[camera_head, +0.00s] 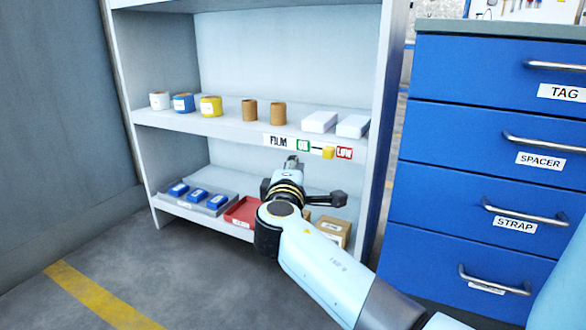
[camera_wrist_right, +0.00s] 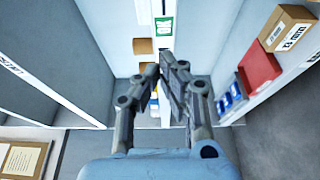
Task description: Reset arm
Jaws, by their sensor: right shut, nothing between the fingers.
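My right arm reaches in from the lower right of the head view. Its gripper (camera_head: 291,163) is in front of the shelf unit, just below the middle shelf's label strip, and its fingers look small there. In the right wrist view the right gripper (camera_wrist_right: 163,72) is shut and empty, with its two fingers close together. It is apart from the things on the shelves. My left gripper is in neither view.
The shelf unit (camera_head: 215,124) holds rolls and white boxes above, and blue items, a red tray (camera_head: 243,211) and a cardboard box (camera_head: 333,231) below. Blue drawers (camera_head: 490,120) stand at right. Floor at left is clear.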

